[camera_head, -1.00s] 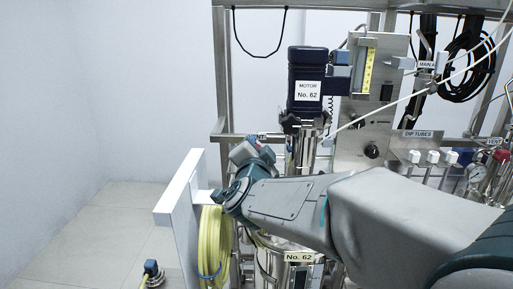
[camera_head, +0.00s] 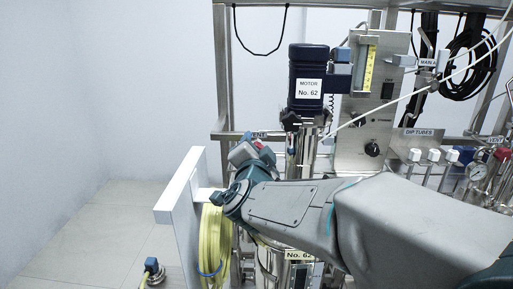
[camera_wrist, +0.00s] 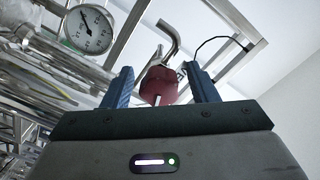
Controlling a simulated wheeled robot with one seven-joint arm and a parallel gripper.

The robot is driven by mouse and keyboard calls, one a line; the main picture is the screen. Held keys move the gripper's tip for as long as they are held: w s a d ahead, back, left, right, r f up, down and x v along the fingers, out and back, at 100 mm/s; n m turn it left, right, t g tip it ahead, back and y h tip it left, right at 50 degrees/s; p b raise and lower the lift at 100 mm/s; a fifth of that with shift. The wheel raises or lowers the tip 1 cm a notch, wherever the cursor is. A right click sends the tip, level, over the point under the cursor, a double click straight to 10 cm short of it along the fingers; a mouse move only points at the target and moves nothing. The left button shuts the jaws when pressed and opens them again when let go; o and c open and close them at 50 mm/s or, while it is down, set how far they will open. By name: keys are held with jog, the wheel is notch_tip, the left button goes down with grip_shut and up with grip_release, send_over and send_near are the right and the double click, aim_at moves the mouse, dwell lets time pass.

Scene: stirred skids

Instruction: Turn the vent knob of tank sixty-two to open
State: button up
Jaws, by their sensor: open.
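In the wrist view a dark red knob (camera_wrist: 160,84) sits between the two blue fingers of my gripper (camera_wrist: 161,85). The fingers are open, with a gap on each side of the knob. A bent metal pipe (camera_wrist: 168,40) rises just behind it. In the head view my gripper is mostly hidden behind my own wrist, close to the "VENT" label (camera_head: 258,134). The tank (camera_head: 272,262) marked "No. 62" stands partly behind my arm, under the dark blue motor (camera_head: 307,80) marked "No. 62". I cannot read the knob's setting.
A pressure gauge (camera_wrist: 88,29) and pipework lie left of my gripper in the wrist view. A white panel (camera_head: 182,205) with a coiled yellow hose (camera_head: 214,240) stands below my wrist. Another "VENT" label (camera_head: 495,139) is at the right. The floor at left is mostly clear.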

jog(key=s, duration=1.2)
jog(key=shift+s+a, duration=0.25)
jog(key=shift+s, duration=0.05)
jog(key=shift+d, duration=0.1)
dwell(0.7)
